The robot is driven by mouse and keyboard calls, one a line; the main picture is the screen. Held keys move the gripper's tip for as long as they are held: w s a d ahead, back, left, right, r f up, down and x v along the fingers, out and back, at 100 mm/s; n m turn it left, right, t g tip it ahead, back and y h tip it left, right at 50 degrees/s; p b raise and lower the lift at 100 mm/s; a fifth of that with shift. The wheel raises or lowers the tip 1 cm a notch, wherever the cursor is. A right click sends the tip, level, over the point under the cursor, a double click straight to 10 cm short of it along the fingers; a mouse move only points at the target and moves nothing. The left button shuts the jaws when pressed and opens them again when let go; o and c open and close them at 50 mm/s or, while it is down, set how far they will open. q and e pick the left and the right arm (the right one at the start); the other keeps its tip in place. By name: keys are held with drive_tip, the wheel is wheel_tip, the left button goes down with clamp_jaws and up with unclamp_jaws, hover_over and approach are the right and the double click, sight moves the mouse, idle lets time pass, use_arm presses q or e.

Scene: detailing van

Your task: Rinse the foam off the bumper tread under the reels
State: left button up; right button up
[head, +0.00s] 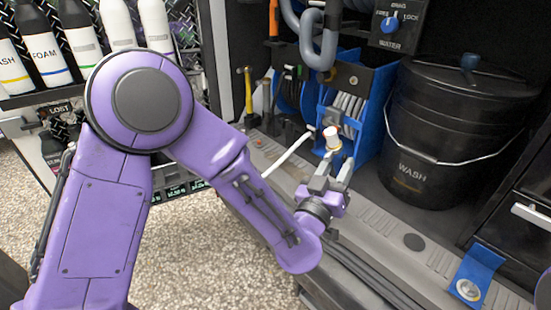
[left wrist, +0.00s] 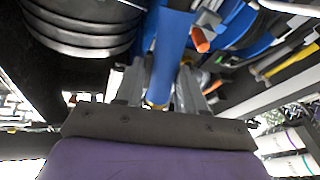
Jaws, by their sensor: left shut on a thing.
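My left gripper (head: 334,170) is over the bumper tread (head: 375,222), in front of the blue reels (head: 368,112). It is shut on a slim upright tool (head: 331,138) with a pale, orange-tinged top. In the left wrist view, a blue shaft (left wrist: 172,45) stands between the fingers (left wrist: 160,88). A thin pale bar or stream (head: 288,152) slants down left from near the tool; I cannot tell which. The tread is ridged grey metal. I cannot make out foam on it, and my arm hides part of it. My right gripper is not in view.
A black WASH bucket (head: 445,125) stands right of the reels. The WATER knob (head: 390,24) is on a panel above. Bottles (head: 45,55) stand on a rack at left.

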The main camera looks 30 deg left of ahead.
use_arm(q)
drive_tip(key=shift+w+a+f+n+t+h+b, duration=0.3)
drive_tip(key=shift+w+a+n+t, duration=0.1)
drive_tip(key=shift+a+t, duration=0.1)
drive_tip(key=shift+w+a+n+t+h+b, duration=0.15)
drive_tip(key=shift+n+t+h+b, duration=0.15)
drive_tip(key=shift+n+t, duration=0.2)
drive_tip(key=shift+w+a+n+t+h+b, duration=0.15)
drive_tip(key=shift+n+t+h+b, duration=0.1)
drive_tip(key=shift+n+t, duration=0.25)
drive_tip(key=w+a+f+n+g+y+b, duration=0.1)
drive_tip(key=a+n+y+b, duration=0.4)
drive_tip(key=n, duration=1)
drive_tip(key=w+a+f+n+g+y+b, duration=0.2)
drive_tip(key=w+a+f+n+y+b, duration=0.2)
drive_tip(key=a+n+b, duration=0.6)
drive_tip(key=shift+w+a+f+n+y+b, duration=0.3)
drive_tip(key=shift+a+f+n+y, duration=0.45)
drive_tip(key=shift+a+n, duration=1.45)
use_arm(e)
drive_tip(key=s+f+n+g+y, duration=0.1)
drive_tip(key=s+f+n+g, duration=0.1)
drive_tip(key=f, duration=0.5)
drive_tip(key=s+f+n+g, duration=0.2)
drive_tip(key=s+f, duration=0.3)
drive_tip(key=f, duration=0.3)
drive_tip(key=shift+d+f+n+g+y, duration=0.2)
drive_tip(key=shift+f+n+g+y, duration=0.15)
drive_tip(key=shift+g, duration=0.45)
